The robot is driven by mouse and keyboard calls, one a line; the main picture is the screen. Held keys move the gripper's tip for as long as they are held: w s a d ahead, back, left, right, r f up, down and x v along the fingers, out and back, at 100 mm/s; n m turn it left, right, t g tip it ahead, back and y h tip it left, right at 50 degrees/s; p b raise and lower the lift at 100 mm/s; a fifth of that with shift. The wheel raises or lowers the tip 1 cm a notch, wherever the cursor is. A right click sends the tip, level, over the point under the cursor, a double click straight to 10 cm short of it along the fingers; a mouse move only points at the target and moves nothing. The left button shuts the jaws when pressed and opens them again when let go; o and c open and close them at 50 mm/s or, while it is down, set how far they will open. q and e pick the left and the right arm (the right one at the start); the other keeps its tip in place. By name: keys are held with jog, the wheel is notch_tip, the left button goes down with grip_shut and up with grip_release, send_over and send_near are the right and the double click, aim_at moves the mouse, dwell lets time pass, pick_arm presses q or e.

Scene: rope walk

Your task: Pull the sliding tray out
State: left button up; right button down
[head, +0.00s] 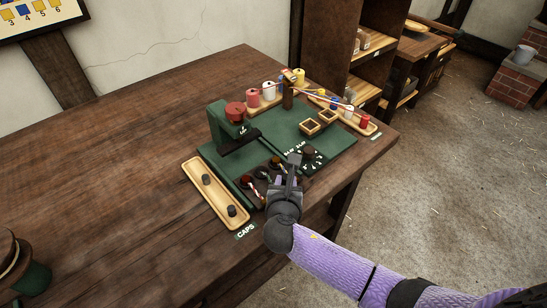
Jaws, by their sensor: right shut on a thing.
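The sliding tray (259,195) looks like the dark strip at the front edge of the green board (325,150), with several small round pieces on it. My right gripper (291,175) reaches in from the lower right and is shut at the tray's right end. The gripper hides that end and the exact place of its grip. My left gripper is not in view.
A dark round knob (309,153) is close to the gripper. Spools (268,90) stand along the back, and two small wooden boxes (309,127) sit on the board. The left tabletop (110,150) is mostly clear.

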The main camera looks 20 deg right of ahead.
jog(key=shift+s+d, duration=0.1)
jog(key=shift+s, duration=0.05)
jog(key=shift+c, duration=2.2)
grip_release()
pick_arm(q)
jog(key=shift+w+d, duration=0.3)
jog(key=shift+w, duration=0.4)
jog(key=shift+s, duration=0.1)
pick_arm(e)
jog(key=shift+s+r, duration=0.2)
jog(key=shift+s, duration=0.05)
pick_arm(q)
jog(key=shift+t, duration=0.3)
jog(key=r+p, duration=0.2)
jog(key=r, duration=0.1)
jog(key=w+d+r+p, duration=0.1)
jog(key=p, duration=0.1)
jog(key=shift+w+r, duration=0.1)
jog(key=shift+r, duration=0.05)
pick_arm(e)
jog(key=v, duration=0.9)
jog(key=shift+a, duration=0.2)
